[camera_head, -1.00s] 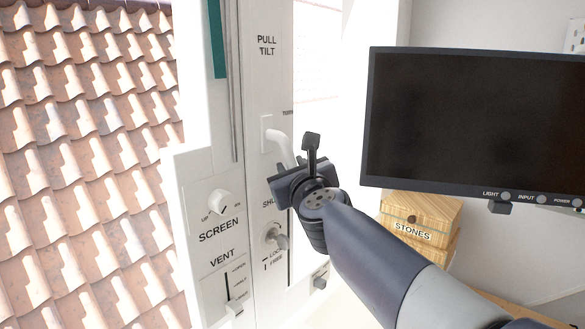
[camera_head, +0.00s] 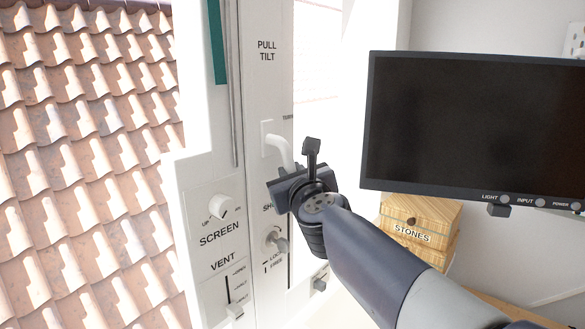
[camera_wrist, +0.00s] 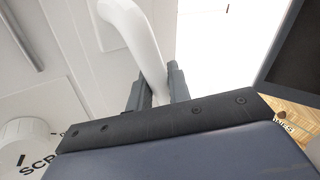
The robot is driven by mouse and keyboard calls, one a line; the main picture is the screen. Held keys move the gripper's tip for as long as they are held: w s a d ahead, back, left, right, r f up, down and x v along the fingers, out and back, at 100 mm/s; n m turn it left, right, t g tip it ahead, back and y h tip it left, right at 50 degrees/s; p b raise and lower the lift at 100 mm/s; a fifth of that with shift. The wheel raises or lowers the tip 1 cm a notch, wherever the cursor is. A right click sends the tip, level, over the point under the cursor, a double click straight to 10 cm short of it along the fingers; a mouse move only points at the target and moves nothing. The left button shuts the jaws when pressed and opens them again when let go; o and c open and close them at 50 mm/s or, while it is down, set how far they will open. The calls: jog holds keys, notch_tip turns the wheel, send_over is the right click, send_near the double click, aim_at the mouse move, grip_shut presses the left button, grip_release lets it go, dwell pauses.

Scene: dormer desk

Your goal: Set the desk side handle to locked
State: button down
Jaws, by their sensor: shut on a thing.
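A white lever handle (camera_head: 277,148) sits on the white window frame, below the words PULL TILT. It comes out of its plate and bends down to the right. My gripper (camera_head: 290,184) is at the lower end of this handle, and its fingertips are hidden behind its body in the head view. In the wrist view the white handle (camera_wrist: 146,42) runs down between the two grey fingers of my gripper (camera_wrist: 158,88), which are shut on it. The frame lettering beside the gripper is partly covered.
A SCREEN knob (camera_head: 220,206), a VENT slider (camera_head: 235,310) and a small LOCK/FREE turn knob (camera_head: 276,241) are on the frame near my arm. A dark monitor (camera_head: 470,120) stands to the right, above a wooden STONES box (camera_head: 425,215).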

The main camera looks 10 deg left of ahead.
jog(key=s+m+g+p, duration=0.1)
jog(key=p, duration=0.3)
jog(key=s+a+m+g+p, duration=0.1)
jog(key=m+p, duration=0.1)
jog(key=p, duration=0.2)
jog(key=shift+a+f, duration=0.15)
jog(key=shift+f, duration=0.05)
jog(key=c, duration=1.6)
grip_release()
jog(key=p+v, duration=0.2)
jog(key=v, duration=0.9)
jog(key=shift+r+p, duration=0.15)
jog(key=shift+p, duration=0.25)
